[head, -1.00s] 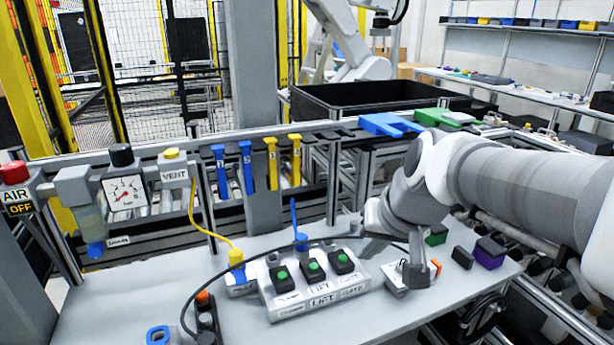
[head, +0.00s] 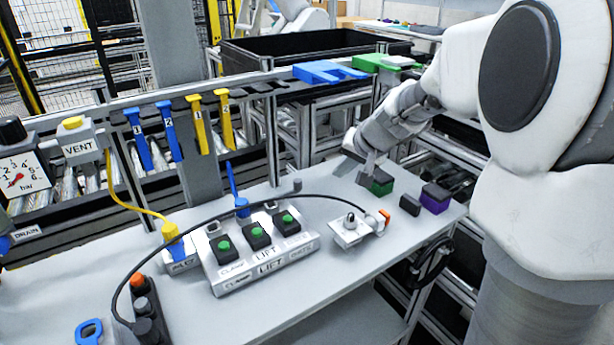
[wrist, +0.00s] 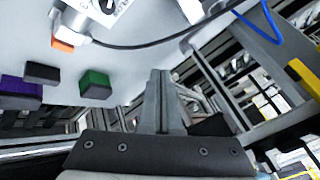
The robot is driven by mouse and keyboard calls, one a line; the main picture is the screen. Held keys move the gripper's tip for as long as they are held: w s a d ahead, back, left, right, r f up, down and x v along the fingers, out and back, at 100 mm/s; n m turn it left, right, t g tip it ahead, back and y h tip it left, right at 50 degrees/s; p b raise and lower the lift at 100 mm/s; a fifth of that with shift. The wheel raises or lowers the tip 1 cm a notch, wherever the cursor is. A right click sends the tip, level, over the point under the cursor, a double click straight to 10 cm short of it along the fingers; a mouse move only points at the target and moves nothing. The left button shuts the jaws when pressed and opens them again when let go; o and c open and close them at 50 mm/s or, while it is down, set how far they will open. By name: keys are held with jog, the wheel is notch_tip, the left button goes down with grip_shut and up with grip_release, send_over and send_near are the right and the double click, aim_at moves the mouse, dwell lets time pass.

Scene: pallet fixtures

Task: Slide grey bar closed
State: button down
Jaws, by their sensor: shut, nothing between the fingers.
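A small white plate (head: 351,229) with a dark-topped knob lies on the bench right of the button box. My gripper (head: 362,172) is behind and apart from this fixture, beside the green-and-black block (head: 378,183). Its fingers are together and empty in the wrist view (wrist: 159,85).
The button box (head: 262,250) stands left of the plate, with a black cable arching over it. A dark block (head: 410,195) and a purple block (head: 436,199) stand near the right bench edge. A rail with blue and yellow hooks (head: 200,124) runs behind.

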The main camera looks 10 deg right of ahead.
send_near(297, 191)
jog(key=d+f, duration=0.1)
jog(key=w+d+f, duration=0.1)
jog(key=d, duration=0.1)
jog(key=d+f, duration=0.1)
jog(key=f, duration=0.1)
jog(key=shift+w+d+f+b, duration=0.1)
jog(key=shift+w+d+b, duration=0.2)
jog(key=shift+w+b, duration=0.1)
jog(key=w+a, duration=0.1)
jog(key=a+p, duration=0.1)
jog(key=shift+w+a, duration=0.3)
jog(key=shift+w, duration=0.1)
jog(key=shift+w+a+f, duration=0.1)
jog(key=shift+w+a, duration=0.2)
jog(key=shift+a, duration=0.15)
jog(key=shift+s+a, duration=0.25)
jog(key=shift+a, duration=0.35)
jog(key=shift+s+a, duration=0.25)
jog(key=shift+a, duration=0.35)
jog(key=shift+d, duration=0.1)
